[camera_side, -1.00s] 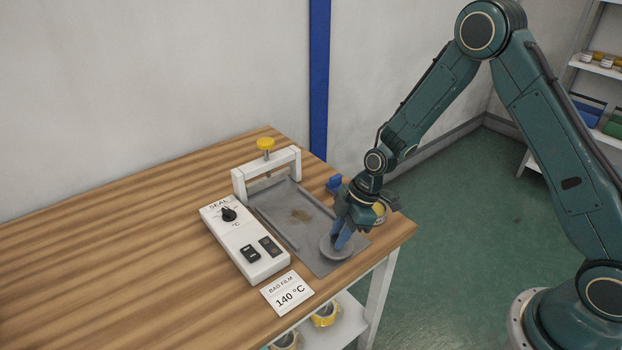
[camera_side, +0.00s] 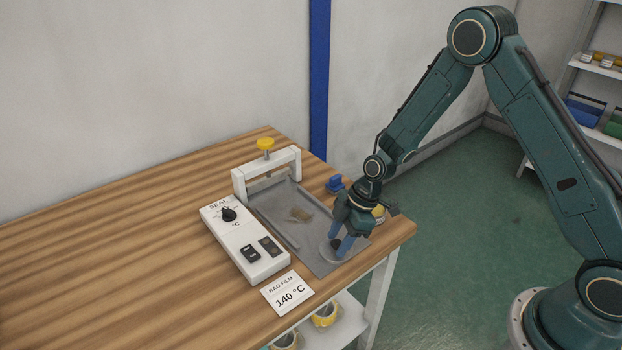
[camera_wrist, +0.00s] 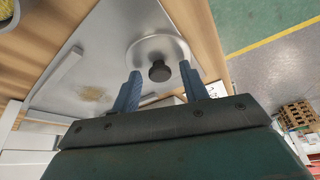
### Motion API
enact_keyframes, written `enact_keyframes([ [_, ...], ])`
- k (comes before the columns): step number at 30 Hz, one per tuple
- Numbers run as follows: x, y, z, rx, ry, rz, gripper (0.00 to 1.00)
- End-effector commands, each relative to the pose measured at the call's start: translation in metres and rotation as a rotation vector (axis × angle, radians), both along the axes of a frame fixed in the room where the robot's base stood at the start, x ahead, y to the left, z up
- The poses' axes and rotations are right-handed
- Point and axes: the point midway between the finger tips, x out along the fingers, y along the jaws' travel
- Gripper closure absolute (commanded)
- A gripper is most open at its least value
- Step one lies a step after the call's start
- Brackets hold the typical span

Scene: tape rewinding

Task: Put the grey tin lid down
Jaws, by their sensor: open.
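The grey tin lid (camera_side: 336,252) is a round disc lying on the grey metal tray (camera_side: 290,233), near the tray's front right end. In the wrist view the lid (camera_wrist: 146,50) shows its flat face and a dark knob (camera_wrist: 159,71). My gripper (camera_side: 341,243) is low over the lid. In the wrist view its two blue fingers (camera_wrist: 160,78) are spread apart, one on each side of the knob, with gaps between them and it. The gripper is open and holds nothing.
A white press frame with a yellow knob (camera_side: 265,144) stands at the tray's far end. A brownish patch (camera_side: 300,214) marks the tray. The table's left side is clear.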

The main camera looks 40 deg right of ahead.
Motion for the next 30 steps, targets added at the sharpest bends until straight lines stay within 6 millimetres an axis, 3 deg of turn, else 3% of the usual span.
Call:
enact_keyframes([
  [11,-0.001,-0.005,0.016,0.0,-0.002,-0.001,0.56],
  [30,-0.014,-0.036,0.096,0.0,-0.002,-0.001,0.56],
])
